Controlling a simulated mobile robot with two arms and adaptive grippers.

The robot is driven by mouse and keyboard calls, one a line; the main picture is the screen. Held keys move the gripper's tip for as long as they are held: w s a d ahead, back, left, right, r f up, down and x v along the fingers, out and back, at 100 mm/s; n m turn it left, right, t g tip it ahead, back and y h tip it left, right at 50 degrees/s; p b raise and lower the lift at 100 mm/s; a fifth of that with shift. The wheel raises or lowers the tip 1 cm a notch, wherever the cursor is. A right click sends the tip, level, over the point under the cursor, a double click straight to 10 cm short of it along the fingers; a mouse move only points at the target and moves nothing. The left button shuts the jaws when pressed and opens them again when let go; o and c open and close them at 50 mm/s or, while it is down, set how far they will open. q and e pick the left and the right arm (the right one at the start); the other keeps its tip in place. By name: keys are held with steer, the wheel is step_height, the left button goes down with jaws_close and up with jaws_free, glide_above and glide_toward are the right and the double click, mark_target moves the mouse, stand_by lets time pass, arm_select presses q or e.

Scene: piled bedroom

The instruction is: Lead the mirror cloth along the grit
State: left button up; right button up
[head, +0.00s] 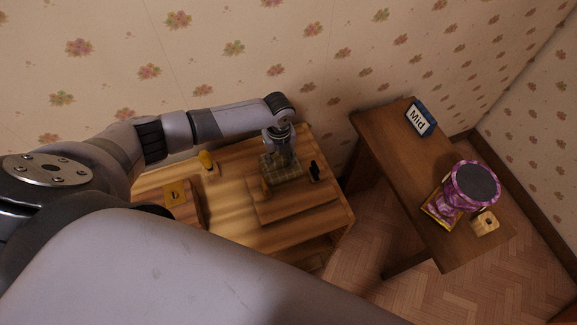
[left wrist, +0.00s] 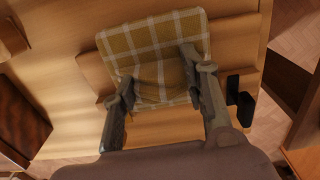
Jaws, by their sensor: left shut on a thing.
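A brown-yellow plaid cloth with pale lines (head: 284,172), which I take for the mirror cloth, lies over a raised wooden board on the left table. In the left wrist view the cloth (left wrist: 150,42) spreads ahead of and between my fingers, bunched near the tips. My left gripper (head: 279,152) is over the cloth from above and shut on it; its two fingers (left wrist: 158,84) stand on either side of the bunched part. I cannot make out any grit or a mirror surface; the cloth and gripper hide part of the board. My right gripper does not show.
The wooden board (head: 300,202) lies on the left table (head: 245,237). A small black object (head: 314,171) is right of the cloth. A yellow piece (head: 207,160) and a brown block (head: 176,192) are left. A second table (head: 395,165) holds a "Mid" sign (head: 420,118) and a purple round-topped object (head: 470,186).

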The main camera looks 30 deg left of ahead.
arm_select(q)
steer(key=shift+r, duration=0.1)
step_height(320, 180, up, 3)
steer(key=shift+f+p, duration=0.1)
steer(key=shift+p, duration=0.95)
steer(key=shift+r, duration=1.05)
steer(key=shift+d+b, duration=0.1)
steer(key=shift+b, duration=0.25)
